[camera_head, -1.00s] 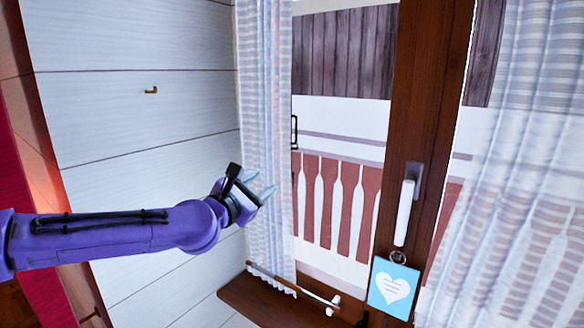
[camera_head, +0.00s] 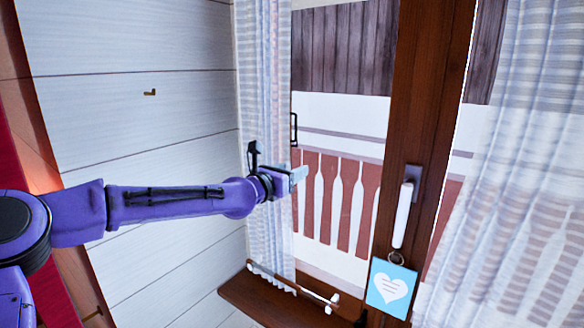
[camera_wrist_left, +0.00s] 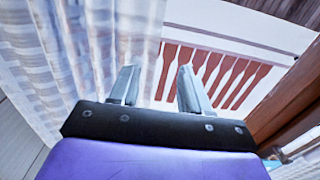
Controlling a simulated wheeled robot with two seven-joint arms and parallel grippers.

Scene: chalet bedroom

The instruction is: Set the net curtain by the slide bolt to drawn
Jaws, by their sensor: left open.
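A pale, striped net curtain (camera_head: 263,70) hangs in a narrow gathered strip at the left side of the window. A second net curtain (camera_head: 515,150) hangs at the right. A small black fitting (camera_head: 293,129), perhaps the slide bolt, shows beside the left curtain's edge. My left gripper (camera_head: 299,176) is in front of the left curtain's right edge, open. In the left wrist view, the spread fingers (camera_wrist_left: 158,88) have the curtain (camera_wrist_left: 60,50) at and left of the left finger. I cannot tell whether they touch it. My right gripper is not in view.
A brown window post (camera_head: 432,90) with a white handle (camera_head: 402,215) stands between the curtains. A blue heart tag (camera_head: 392,288) hangs below the handle. A wooden sill (camera_head: 250,300) lies below. A small brass hook (camera_head: 150,92) is on the white wall.

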